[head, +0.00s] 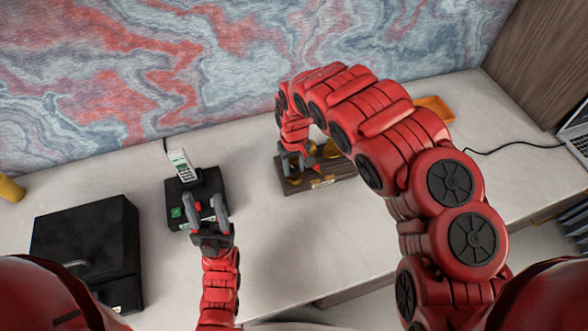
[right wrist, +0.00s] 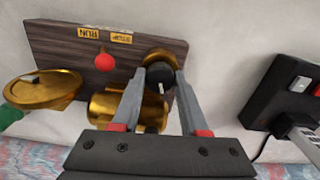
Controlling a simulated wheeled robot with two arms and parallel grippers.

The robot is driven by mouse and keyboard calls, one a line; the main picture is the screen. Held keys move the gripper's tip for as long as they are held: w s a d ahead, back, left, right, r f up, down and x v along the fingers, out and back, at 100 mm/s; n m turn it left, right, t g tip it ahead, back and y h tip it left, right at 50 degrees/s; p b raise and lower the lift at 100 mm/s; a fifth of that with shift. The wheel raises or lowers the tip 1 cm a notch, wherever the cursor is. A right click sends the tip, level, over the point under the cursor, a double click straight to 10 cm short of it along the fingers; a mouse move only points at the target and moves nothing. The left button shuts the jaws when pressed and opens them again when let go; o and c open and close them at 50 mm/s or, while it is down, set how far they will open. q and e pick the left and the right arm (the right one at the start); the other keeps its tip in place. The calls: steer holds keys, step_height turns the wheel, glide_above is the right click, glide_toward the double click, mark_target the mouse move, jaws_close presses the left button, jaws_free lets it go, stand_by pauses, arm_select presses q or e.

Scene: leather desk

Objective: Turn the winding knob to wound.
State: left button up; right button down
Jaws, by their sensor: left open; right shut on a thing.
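The wooden board with brass parts (head: 347,184) lies on the desk, partly hidden by my right arm. In the right wrist view the board (right wrist: 60,40) carries a dark winding knob (right wrist: 157,82) on a brass mount, a red ball knob (right wrist: 105,62), a brass cylinder (right wrist: 112,103) and a brass disc (right wrist: 43,90). My right gripper (right wrist: 160,77) is shut on the dark knob. My left gripper (head: 207,206) is open and empty, in front of the black phone base.
A black phone base (head: 177,190) with a pale handset (head: 181,163) stands left of the board. A black box (head: 85,245) stands further left. An orange tray (head: 436,106) lies behind my right arm, and a laptop (head: 577,135) is at the right edge. Bare desk separates the phone and board.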

steer(key=shift+f+m+b, duration=0.1)
steer(key=shift+m+b, duration=0.35)
steer(key=shift+m, duration=0.55)
steer(key=m, duration=0.2)
steer(key=shift+m, duration=0.4)
steer(key=m, duration=0.5)
steer(key=shift+w, duration=0.1)
steer(key=m, duration=0.6)
steer(key=shift+c, duration=2.2)
jaws_free()
